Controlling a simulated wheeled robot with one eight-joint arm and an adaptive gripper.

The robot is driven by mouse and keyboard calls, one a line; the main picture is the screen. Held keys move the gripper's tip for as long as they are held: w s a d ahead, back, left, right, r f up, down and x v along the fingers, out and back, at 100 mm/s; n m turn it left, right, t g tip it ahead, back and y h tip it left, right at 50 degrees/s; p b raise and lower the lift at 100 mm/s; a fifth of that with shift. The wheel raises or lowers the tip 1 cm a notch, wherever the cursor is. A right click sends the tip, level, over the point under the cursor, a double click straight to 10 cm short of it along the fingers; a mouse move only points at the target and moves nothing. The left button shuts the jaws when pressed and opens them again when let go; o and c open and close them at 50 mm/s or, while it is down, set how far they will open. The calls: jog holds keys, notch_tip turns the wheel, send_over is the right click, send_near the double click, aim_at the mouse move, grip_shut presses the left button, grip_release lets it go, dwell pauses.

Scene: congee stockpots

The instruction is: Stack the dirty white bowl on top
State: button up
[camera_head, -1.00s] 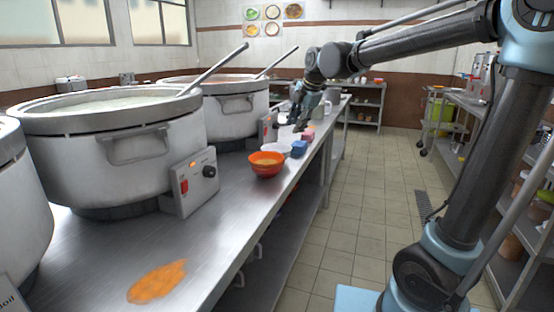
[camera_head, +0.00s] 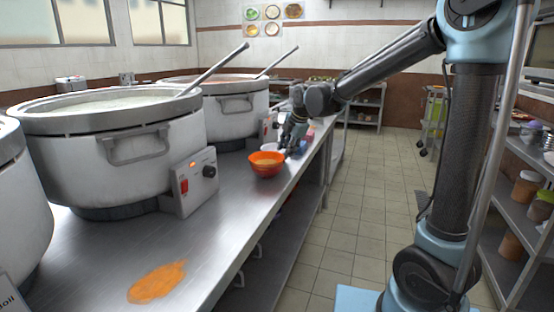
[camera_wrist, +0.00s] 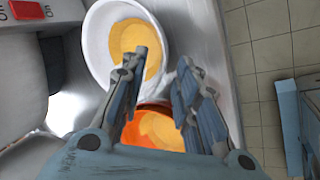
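A white bowl with yellow-orange residue inside shows in the wrist view (camera_wrist: 96,42) and, partly hidden, behind the orange bowl in the head view (camera_head: 268,147). The orange bowl (camera_head: 266,168) stands on the steel counter beside it. In the wrist view the orange bowl (camera_wrist: 155,130) lies between and below my fingers, partly covered by them. In the head view my gripper (camera_head: 287,148) is low beside the bowls.
Large stockpots (camera_head: 110,150) stand along the counter's left side, with a control box (camera_head: 194,182) in front. An orange spill (camera_head: 157,282) lies on the counter (camera_head: 225,225) nearer me. Shelves (camera_head: 515,195) stand far right.

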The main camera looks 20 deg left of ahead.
jog(key=shift+w+a+f, duration=0.2)
jog(key=shift+a+f, duration=0.05)
jog(key=shift+f, duration=0.4)
grip_shut()
